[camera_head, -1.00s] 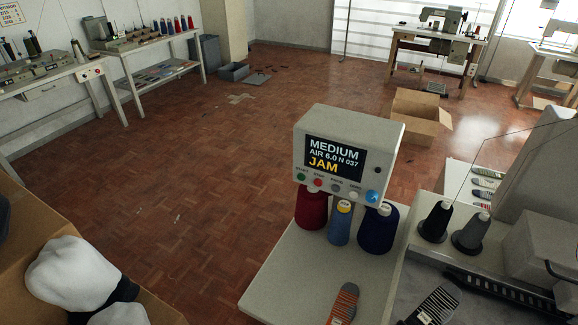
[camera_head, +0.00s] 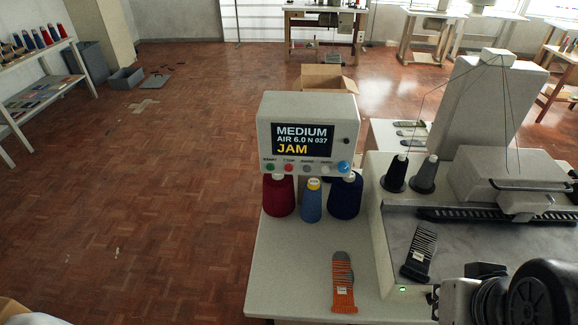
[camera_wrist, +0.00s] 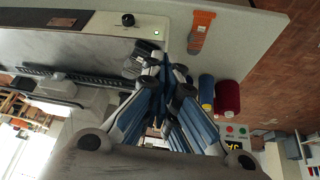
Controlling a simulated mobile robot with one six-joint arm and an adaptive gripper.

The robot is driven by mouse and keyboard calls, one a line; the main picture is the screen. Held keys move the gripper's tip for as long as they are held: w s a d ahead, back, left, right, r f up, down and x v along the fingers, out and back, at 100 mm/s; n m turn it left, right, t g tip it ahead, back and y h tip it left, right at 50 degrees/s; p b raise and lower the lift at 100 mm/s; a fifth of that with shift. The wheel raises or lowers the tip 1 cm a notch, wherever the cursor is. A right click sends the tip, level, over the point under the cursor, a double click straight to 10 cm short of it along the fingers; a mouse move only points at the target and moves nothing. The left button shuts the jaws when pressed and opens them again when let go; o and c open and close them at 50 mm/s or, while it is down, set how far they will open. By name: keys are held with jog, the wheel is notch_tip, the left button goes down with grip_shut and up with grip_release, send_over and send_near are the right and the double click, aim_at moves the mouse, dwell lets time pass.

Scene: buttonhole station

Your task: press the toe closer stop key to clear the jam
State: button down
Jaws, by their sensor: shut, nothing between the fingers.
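The toe closer's control box (camera_head: 266,120) stands on the pale table with its dark screen reading "MEDIUM AIR 6.0 N 037" and "JAM" in yellow. A row of keys runs under the screen. The red stop key (camera_head: 289,168) is second from the left, beside the green start key (camera_head: 270,168). My gripper (camera_wrist: 158,62) is shut and empty, apart from the box and keys. In the head view only dark parts of my arm show at the lower right.
An orange striped sock (camera_head: 343,285) lies on the table (camera_head: 285,270). The machine, with dark cones (camera_head: 396,174) and a dark sock (camera_head: 420,250), is at right.

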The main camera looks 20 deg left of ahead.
jog(key=w+a+n+t+p, duration=0.1)
jog(key=w+n, duration=0.2)
jog(key=w, duration=0.4)
jog(key=w+a+n+t, duration=0.1)
jog(key=w+n+t, duration=0.1)
jog(key=w, duration=0.6)
jog(key=n+t+y+p, duration=0.2)
jog(key=n+y+p, duration=0.1)
jog(key=n+y, duration=0.85)
send_near(289, 168)
jog(key=s+d+n+h, duration=0.1)
jog(key=s+n, duration=0.1)
jog(key=s+a+f+n+g+y, duration=0.1)
jog(key=s+a+n+y, duration=0.1)
jog(key=s+a+y, duration=0.2)
jog(key=shift+s+a+f+p, duration=0.4)
jog(key=shift+a+p, duration=0.05)
jog(key=shift+a, duration=0.05)
jog(key=shift+w+y, duration=0.1)
jog(key=shift+y, duration=0.15)
jog(key=w+a, duration=0.2)
jog(key=w, duration=0.6)
jog(key=shift+w, duration=0.25)
